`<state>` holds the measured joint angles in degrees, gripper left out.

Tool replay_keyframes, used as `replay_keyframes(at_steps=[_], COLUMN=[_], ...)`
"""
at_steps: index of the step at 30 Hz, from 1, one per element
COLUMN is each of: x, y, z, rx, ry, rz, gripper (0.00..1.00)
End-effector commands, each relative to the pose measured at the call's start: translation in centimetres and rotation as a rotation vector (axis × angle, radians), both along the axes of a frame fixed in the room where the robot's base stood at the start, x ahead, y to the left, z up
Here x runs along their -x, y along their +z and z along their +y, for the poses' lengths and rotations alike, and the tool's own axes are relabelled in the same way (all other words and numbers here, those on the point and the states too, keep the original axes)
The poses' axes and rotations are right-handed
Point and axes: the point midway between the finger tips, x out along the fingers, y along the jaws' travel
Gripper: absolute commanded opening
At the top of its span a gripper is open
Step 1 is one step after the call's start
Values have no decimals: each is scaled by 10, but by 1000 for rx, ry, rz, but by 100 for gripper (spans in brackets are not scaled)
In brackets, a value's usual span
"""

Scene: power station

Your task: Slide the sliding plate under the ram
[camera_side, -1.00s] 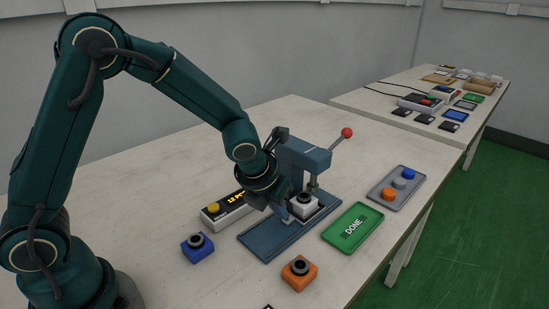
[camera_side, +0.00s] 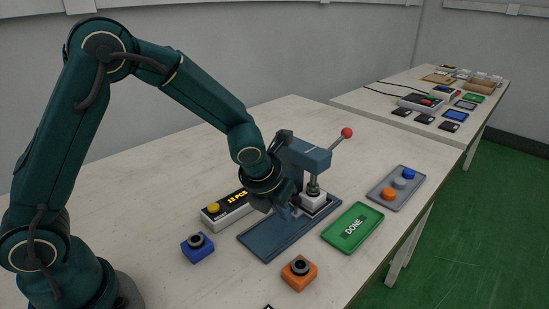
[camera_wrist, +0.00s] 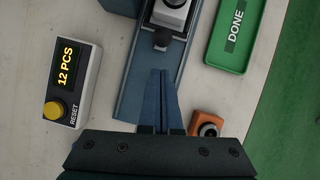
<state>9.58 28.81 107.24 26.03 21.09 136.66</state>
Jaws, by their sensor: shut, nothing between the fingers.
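The press (camera_side: 303,153) is blue-grey, with a lever ending in a red knob. Its ram (camera_side: 313,185) comes down over a white block (camera_side: 313,201) in the rail of the press base (camera_side: 290,232). The white block also shows at the top of the wrist view (camera_wrist: 170,14). The sliding plate beneath it is mostly hidden; a dark tab (camera_wrist: 162,40) sticks out toward me. My gripper (camera_wrist: 160,74) is shut and empty, low over the rail, fingertips just short of the tab in the wrist view. In the side view my gripper (camera_side: 291,211) is left of the block.
A counter box (camera_wrist: 70,85) reading "12 PCS" stands left of the press. A blue block (camera_side: 198,248) and an orange block (camera_side: 299,272) stand near the base. A green DONE tray (camera_side: 353,230) and a grey tray (camera_side: 382,199) with coloured buttons lie to the right.

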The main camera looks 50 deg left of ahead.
Motion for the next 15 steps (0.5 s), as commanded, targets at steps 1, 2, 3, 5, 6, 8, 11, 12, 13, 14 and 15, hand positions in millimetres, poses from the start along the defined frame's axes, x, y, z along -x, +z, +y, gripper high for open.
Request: replay_keyframes(at_steps=[1, 2, 3, 5, 6, 8, 11, 12, 13, 14, 15], x=[10, 15, 18, 21, 24, 28, 36, 39, 41, 43, 46], y=[-2, -3, 3, 13, 19, 28, 43, 49, 54, 58, 63], z=[-2, -4, -4, -5, -5, -6, -8, -8, -9, -9, -9], rx=[-2, -1, 0, 1, 2, 1, 2, 1, 1, 1, 1], ry=[-4, -6, -3, 0, 1, 0, 0, -1, -1, -1, -1], rz=[3, 3, -3, -6, -5, -5, -5, -5, -5, -4, -4], gripper=[0, 0, 0, 0, 0, 0, 0, 0, 0, 0, 0])
